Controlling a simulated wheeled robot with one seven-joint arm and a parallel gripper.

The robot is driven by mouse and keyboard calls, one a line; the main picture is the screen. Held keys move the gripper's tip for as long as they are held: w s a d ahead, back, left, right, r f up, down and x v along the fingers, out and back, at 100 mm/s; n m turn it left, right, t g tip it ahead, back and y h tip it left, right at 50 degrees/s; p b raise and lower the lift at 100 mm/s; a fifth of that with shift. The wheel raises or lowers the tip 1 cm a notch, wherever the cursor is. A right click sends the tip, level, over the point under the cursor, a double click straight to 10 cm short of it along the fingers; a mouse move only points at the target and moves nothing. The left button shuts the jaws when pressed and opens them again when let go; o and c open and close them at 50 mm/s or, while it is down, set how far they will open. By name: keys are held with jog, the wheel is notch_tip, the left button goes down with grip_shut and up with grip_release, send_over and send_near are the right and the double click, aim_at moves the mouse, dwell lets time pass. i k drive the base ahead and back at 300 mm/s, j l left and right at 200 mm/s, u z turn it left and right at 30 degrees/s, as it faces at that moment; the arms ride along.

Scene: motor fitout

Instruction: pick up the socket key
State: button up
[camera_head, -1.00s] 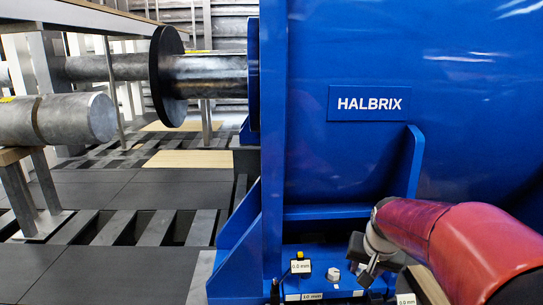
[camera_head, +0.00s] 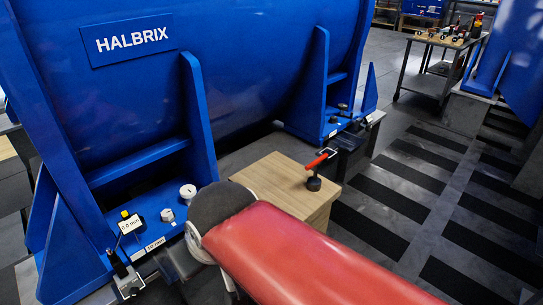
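More small tools, some with red parts, lie on a cart (camera_head: 443,38) at the back right, too small to tell apart. My red arm reaches up from the lower right, its dark joint just left of the wooden block. My gripper is hidden behind or below my arm, so its fingers do not show.
The blue HALBRIX motor (camera_head: 215,75) fills the left and centre. Another blue machine (camera_head: 522,65) stands at right. Striped floor (camera_head: 430,185) between is free.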

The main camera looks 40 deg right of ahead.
aim_at(314, 183)
jog(key=z, duration=1.65)
jog(key=i+j+z, duration=0.1)
jog(key=i, duration=0.6)
